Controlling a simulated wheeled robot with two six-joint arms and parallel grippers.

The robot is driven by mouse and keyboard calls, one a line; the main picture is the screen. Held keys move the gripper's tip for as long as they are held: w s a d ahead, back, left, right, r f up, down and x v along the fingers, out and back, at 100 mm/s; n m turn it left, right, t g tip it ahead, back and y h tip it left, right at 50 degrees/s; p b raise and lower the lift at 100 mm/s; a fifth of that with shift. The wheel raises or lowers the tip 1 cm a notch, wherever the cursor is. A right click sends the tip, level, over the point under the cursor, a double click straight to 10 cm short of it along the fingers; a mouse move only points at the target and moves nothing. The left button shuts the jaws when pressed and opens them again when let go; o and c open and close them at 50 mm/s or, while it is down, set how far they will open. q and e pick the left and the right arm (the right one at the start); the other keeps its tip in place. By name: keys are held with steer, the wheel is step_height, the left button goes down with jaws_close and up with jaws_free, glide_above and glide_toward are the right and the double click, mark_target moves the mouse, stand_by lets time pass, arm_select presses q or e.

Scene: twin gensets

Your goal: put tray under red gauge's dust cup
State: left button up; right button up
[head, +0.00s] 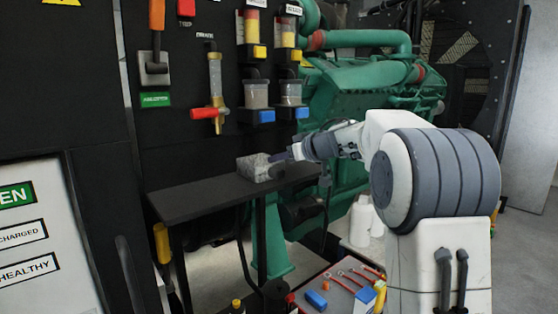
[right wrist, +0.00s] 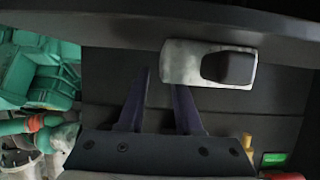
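A small mottled grey block-like piece, likely the tray (head: 258,167), rests on the dark shelf (head: 195,200). In the right wrist view it is a pale tray (right wrist: 185,62) with a dark square part. My right gripper (head: 287,158) is at the tray's right side in the head view. Its two fingers (right wrist: 160,95) are apart, with nothing clearly between them; one tip is close to the tray's edge. Clear cups with blue blocks (head: 257,98) (head: 291,95) hang on the panel above the shelf. I cannot tell which belongs to the red gauge. My left gripper is not in view.
A sight tube with a red handle (head: 205,113) hangs on the panel above the shelf's left part. A green engine (head: 365,85) stands behind my right arm. Tools lie on a red-edged tool tray (head: 335,290) below. The shelf's left part is clear.

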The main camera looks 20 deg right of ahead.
steer(key=b+v, duration=0.1)
steer(key=v, duration=1)
steer(key=shift+b, duration=0.4)
